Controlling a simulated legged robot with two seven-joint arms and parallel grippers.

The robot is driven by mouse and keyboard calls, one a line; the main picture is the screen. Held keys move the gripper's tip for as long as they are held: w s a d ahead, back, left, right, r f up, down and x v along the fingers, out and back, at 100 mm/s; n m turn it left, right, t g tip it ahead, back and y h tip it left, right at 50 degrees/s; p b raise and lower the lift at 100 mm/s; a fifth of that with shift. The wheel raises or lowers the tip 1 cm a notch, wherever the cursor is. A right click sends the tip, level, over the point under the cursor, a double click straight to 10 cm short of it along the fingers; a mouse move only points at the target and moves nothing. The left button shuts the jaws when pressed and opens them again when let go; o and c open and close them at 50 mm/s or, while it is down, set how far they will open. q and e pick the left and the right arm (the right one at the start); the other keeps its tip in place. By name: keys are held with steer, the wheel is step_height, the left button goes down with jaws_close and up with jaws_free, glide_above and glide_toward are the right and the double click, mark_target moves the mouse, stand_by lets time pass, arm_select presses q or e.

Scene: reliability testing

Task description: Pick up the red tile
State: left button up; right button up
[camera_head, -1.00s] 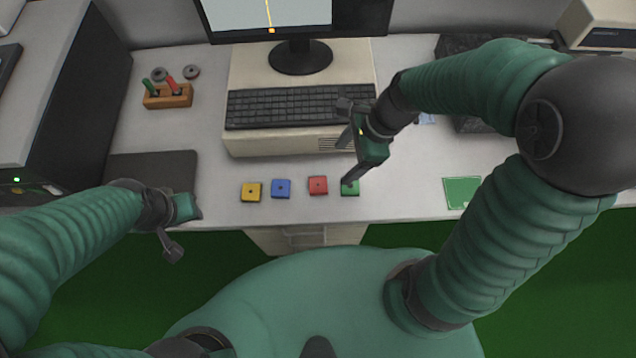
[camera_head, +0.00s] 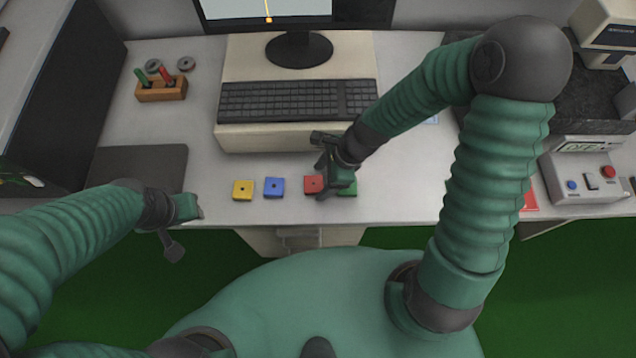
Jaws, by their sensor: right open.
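The red tile (camera_head: 311,184) lies on the grey desk near its front edge, in a row with a yellow tile (camera_head: 243,189), a blue tile (camera_head: 274,187) and a green tile (camera_head: 347,188). My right gripper (camera_head: 322,190) is open and reaches down at the right side of the red tile, covering part of it and part of the green tile. I cannot tell whether its fingers touch the red tile. My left gripper (camera_head: 184,226) hangs at the desk's front edge, left of the yellow tile; its fingers do not show clearly.
A keyboard (camera_head: 290,101) on a beige computer case stands behind the tiles, with a monitor above. A wooden holder (camera_head: 161,92) with red and green items stands at the back left. A dark pad (camera_head: 140,166) lies at left. A button box (camera_head: 585,180) stands at right.

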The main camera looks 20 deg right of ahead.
steer(key=shift+s+a, duration=0.15)
steer(key=shift+a, duration=1)
steer(key=c, duration=0.5)
steer(key=shift+d, duration=0.1)
steer(key=shift+c, duration=1.1)
steer(key=shift+d, duration=0.6)
steer(key=c, duration=0.7)
arm_select(q)
steer(key=shift+a, duration=0.45)
arm_select(e)
steer(key=shift+a, duration=0.1)
